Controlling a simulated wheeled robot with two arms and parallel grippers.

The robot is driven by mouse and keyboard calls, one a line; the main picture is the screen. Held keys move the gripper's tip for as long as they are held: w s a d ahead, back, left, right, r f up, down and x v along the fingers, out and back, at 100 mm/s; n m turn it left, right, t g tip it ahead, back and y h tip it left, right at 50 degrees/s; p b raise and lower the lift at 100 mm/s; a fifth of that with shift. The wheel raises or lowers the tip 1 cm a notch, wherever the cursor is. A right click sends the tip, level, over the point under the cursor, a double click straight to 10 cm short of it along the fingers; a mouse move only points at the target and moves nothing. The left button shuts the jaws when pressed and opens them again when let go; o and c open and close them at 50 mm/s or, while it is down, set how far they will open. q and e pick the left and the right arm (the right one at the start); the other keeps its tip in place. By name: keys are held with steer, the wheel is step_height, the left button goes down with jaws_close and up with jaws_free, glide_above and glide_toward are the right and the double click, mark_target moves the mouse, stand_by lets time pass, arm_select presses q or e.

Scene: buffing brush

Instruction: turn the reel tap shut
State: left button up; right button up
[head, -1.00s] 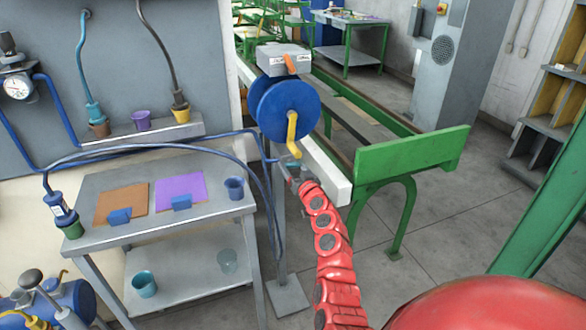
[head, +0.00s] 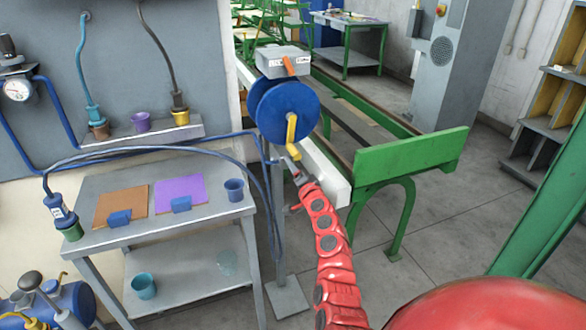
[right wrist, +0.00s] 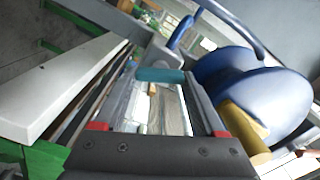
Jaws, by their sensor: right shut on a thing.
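The blue hose reel (head: 290,110) stands on a grey post, with a yellow crank (head: 291,130) on its front. A grey box (head: 283,61) with an orange pointer (head: 289,66) sits above it. My right gripper (head: 287,160) is just below the crank. In the right wrist view a teal bar (right wrist: 162,75), which looks like the tap lever, lies between the fingertips (right wrist: 165,82), and the gripper is shut on it. The bar is hidden in the head view. The reel (right wrist: 250,85) and crank (right wrist: 246,131) are right of the fingers there. My left gripper is not in view.
A grey table (head: 150,233) with panels and a blue cup (head: 234,189) stands left of the reel, and blue hoses cross above it. A white beam (head: 325,172) and a green frame (head: 410,153) are close on the right. Open floor lies farther right.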

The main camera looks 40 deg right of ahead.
steer(key=m+p, duration=0.1)
steer(key=m, duration=0.3)
steer(key=shift+d+m, duration=0.1)
steer(key=shift+m, duration=0.3)
steer(key=shift+f, duration=0.1)
stand_by(0.3)
steer(key=o, duration=1.3)
steer(key=v, duration=1.7)
steer(key=shift+s, duration=0.2)
